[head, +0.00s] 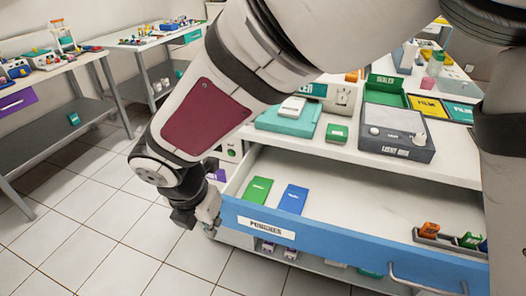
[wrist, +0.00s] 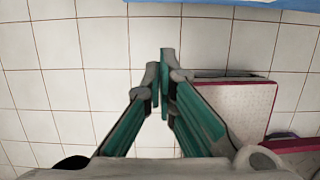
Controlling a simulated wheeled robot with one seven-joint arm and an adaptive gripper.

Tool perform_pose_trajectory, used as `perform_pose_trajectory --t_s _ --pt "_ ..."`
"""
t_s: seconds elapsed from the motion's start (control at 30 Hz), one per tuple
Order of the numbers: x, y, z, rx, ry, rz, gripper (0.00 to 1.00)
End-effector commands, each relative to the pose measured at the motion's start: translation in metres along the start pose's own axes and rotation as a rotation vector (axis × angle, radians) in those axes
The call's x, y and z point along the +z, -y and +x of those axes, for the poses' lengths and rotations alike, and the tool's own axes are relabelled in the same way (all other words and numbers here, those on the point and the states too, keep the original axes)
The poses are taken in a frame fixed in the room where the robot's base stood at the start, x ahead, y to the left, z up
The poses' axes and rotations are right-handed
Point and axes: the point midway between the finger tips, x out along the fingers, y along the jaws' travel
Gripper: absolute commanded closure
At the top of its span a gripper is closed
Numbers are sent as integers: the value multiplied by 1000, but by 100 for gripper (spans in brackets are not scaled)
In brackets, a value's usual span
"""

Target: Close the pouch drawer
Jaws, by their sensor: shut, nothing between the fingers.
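The pouch drawer (head: 350,242) has a blue front with a white label reading "POUCHES" and a metal handle (head: 425,282) toward its right end. It stands pulled open below the white counter. A green pouch (head: 257,190) and a blue pouch (head: 293,199) lie inside at its left. My gripper (head: 211,226) is at the left end of the drawer front, pointing down; whether it touches is unclear. In the wrist view my gripper (wrist: 164,58) is shut and empty above the tiled floor. A strip of blue (wrist: 265,3) shows at the top edge there.
A grey box (head: 397,145), a teal case (head: 288,119) and a green bin (head: 385,92) stand on the counter above. A small dark holder (head: 450,240) with colored items is in the drawer's right side. Side tables (head: 60,72) stand at left. The tiled floor (head: 110,225) between is clear.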

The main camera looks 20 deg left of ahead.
Motion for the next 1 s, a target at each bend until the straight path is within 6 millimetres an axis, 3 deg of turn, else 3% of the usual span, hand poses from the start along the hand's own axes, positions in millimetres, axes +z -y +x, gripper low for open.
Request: perform_pose_trajectory --t_s 0.43,0.7,1.0 --pt "-1 2 88 -4 -2 2 100" --pt "33 1 92 -2 0 5 100" --pt "39 2 93 -3 -1 3 100"
